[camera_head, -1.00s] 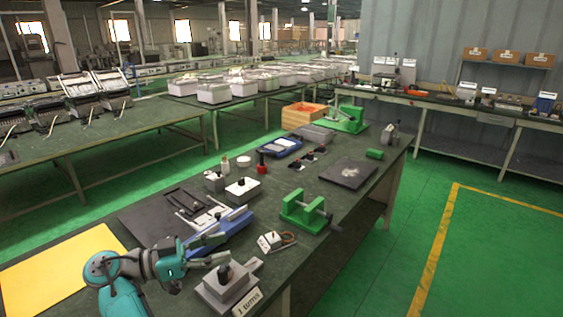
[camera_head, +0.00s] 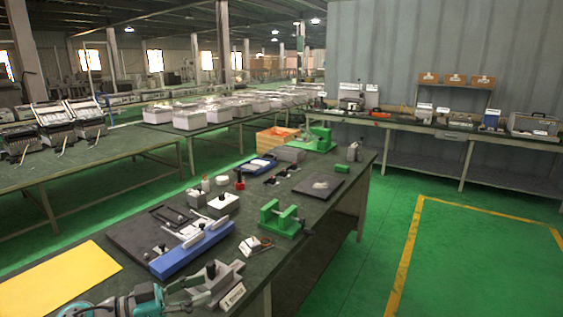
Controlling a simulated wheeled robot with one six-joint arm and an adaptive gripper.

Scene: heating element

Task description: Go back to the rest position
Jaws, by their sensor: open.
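My teal and grey arm enters at the bottom left, partly cut off by the frame edge. My gripper (camera_head: 203,289) points right, low over the near end of the workbench (camera_head: 140,285), and looks empty. Its fingers are small and lie close beside a grey block fixture (camera_head: 218,279) with a black knob and a "turns" label. I cannot tell whether they touch it. A long blue fixture (camera_head: 191,249) lies just behind, on the bench.
A yellow sheet (camera_head: 58,278) lies left of the arm. A black mat (camera_head: 133,235), a green vise (camera_head: 283,218), a small white device (camera_head: 252,246) and a dark plate (camera_head: 318,186) are farther along the bench. Green floor with yellow lines (camera_head: 408,245) is open at the right.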

